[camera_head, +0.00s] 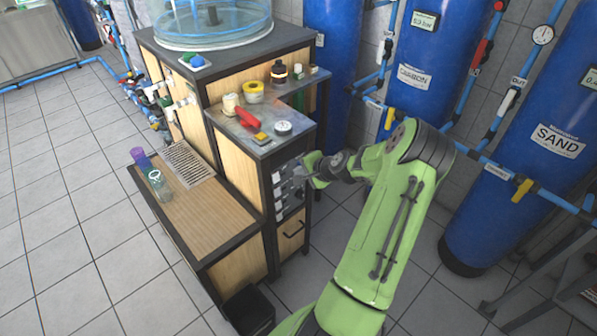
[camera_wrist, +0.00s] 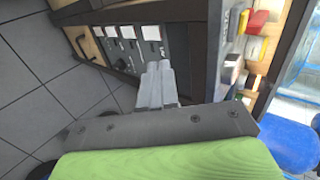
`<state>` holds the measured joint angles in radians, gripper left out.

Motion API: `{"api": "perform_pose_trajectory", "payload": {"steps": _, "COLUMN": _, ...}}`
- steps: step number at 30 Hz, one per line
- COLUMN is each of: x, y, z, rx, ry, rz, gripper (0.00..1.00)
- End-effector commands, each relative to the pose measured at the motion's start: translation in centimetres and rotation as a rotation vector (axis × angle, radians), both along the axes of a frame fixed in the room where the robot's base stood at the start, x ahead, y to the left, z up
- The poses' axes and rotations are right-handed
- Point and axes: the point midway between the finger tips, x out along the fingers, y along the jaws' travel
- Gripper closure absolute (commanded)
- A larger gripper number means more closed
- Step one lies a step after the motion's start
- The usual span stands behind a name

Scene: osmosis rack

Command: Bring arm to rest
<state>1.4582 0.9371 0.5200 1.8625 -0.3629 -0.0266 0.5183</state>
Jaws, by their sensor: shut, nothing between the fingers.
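My green arm reaches up from the bottom of the head view and bends toward the cabinet. My gripper (camera_head: 300,171) is beside the cabinet's dark panel of pale switches (camera_head: 280,186). In the wrist view my gripper (camera_wrist: 161,66) has its two pale fingers together with nothing between them. The panel (camera_wrist: 152,62) lies just past the fingertips there. I cannot tell whether the fingertips touch it.
The wooden cabinet (camera_head: 235,160) carries small bottles, a red and yellow item (camera_head: 249,119) and a round gauge (camera_head: 283,128). Two cups stand on the low slatted shelf (camera_head: 195,222). Blue tanks (camera_head: 432,75) and pipes stand behind my arm. Floor at left is clear.

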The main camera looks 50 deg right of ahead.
Motion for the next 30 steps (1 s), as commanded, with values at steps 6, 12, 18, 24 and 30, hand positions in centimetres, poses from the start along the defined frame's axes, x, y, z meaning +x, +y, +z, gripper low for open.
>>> {"api": "perform_pose_trajectory", "payload": {"steps": 6, "x": 0.0, "y": 0.0, "z": 0.0, "rx": 0.0, "ry": 0.0, "rz": 0.0, "gripper": 1.0}}
{"api": "perform_pose_trajectory", "payload": {"steps": 12, "x": 0.0, "y": 0.0, "z": 0.0, "rx": 0.0, "ry": 0.0, "rz": 0.0, "gripper": 1.0}}
{"api": "perform_pose_trajectory", "payload": {"steps": 18, "x": 2.2, "y": 6.0, "z": 3.5, "rx": -0.136, "ry": 0.119, "rz": 0.234, "gripper": 1.0}}
{"api": "perform_pose_trajectory", "payload": {"steps": 24, "x": 1.3, "y": 18.3, "z": 11.1, "rx": -0.445, "ry": 0.348, "rz": 0.663, "gripper": 1.0}}
{"api": "perform_pose_trajectory", "payload": {"steps": 30, "x": -4.9, "y": 28.4, "z": 18.1, "rx": -0.732, "ry": 0.455, "rz": 0.96, "gripper": 1.0}}
